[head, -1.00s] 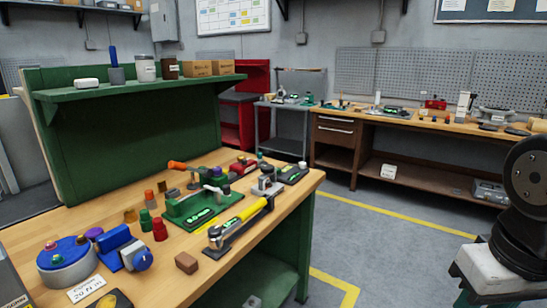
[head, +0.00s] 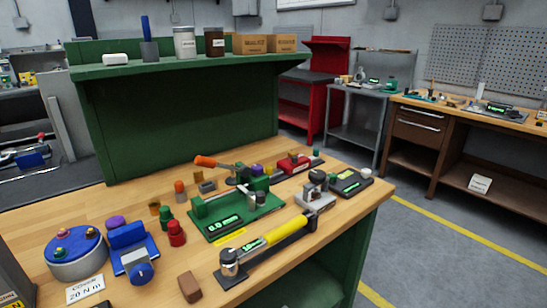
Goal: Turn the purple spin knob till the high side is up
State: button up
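A purple knob (head: 116,222) shows behind a blue block-shaped device (head: 128,245) at the left of the wooden workbench (head: 150,295). Its lower part is hidden by the device, and I cannot tell which side of it is high. A second small purple piece (head: 257,169) shows at the back of the green fixture (head: 238,218); its shape is too small to read. The blue device has a round blue-and-silver knob on its front. My gripper is not in view, and nothing of mine touches these things.
A round blue-topped canister (head: 75,262) stands left of the blue device. Red and green small pieces (head: 176,235) stand to its right. A yellow-handled torque tool (head: 268,240) lies near the front edge. A green shelf (head: 190,62) overhangs the back. Floor at right is open.

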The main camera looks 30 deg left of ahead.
aim_at(258, 169)
jog(key=u, duration=0.45)
jog(key=i, duration=0.5)
jog(key=u, duration=0.8)
jog(key=i, duration=0.55)
